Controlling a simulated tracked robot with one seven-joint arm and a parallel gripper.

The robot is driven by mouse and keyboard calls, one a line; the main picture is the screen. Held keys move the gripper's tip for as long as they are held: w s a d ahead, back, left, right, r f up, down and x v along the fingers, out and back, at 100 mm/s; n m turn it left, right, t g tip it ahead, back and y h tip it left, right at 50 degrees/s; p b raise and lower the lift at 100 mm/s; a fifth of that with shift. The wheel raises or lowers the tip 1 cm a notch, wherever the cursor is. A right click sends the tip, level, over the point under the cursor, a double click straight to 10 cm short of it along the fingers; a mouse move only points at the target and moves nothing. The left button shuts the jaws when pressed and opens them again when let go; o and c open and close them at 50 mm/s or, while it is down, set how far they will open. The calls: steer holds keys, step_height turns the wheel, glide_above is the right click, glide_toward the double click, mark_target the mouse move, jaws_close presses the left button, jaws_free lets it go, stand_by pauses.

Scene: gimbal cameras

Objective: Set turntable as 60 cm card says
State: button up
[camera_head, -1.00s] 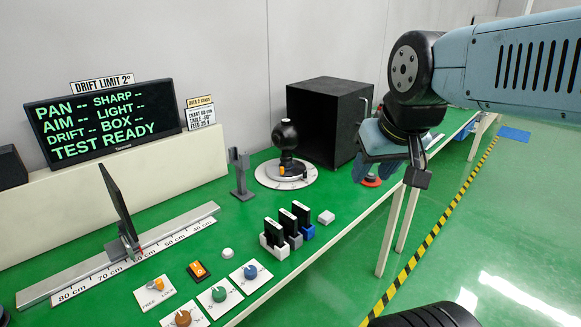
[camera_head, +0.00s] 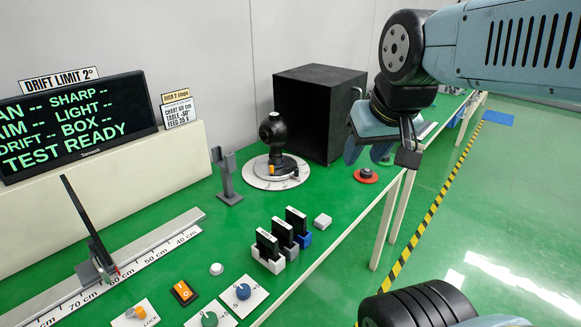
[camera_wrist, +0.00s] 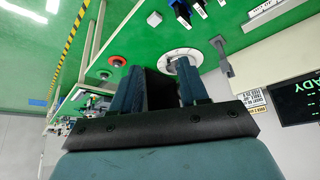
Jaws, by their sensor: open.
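The turntable (camera_head: 262,181) is a round pale disc with marks around its rim, on the green bench in front of a black box. A black camera-like device (camera_head: 272,135) stands on it, with an orange part low on its front. The card (camera_head: 180,112) behind reads chart 60 cm, table -60°, feed 25 V; the small print is hard to read. My gripper (camera_head: 368,145) is open and empty, above the bench right of the turntable. In the wrist view my gripper (camera_wrist: 158,90) shows both fingers apart, and one partly hides the turntable (camera_wrist: 172,54).
The black box (camera_head: 319,105) stands behind the turntable. A grey post (camera_head: 228,178) is to its left, a red button (camera_head: 366,176) to its right. Black cards in holders (camera_head: 282,240), knobs (camera_head: 243,292) and a chart rail (camera_head: 155,243) occupy the front and left.

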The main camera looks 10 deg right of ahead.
steer(key=w+a+f+m+g+y, duration=0.2)
steer(key=w+f+m+y, duration=0.4)
steer(key=w, duration=0.6)
steer(key=w+a+f+m+g+y, duration=0.25)
steer(key=w+f+m+y, duration=0.35)
steer(key=w, duration=0.5)
steer(key=m+t+y, duration=0.1)
steer(key=m+t, duration=1)
steer(key=m, duration=0.3)
glide_toward(296, 169)
steer(key=d, duration=0.1)
steer(key=s+d+f, duration=0.1)
steer(key=d, duration=0.1)
steer(key=shift+s, duration=0.25)
steer(key=shift+w+f+m, duration=0.1)
steer(key=shift+w+m, duration=0.05)
steer(key=shift+m, duration=0.15)
steer(key=shift+w+a, duration=0.2)
steer(key=shift+a, duration=0.05)
steer(key=x, duration=1.3)
jaws_close()
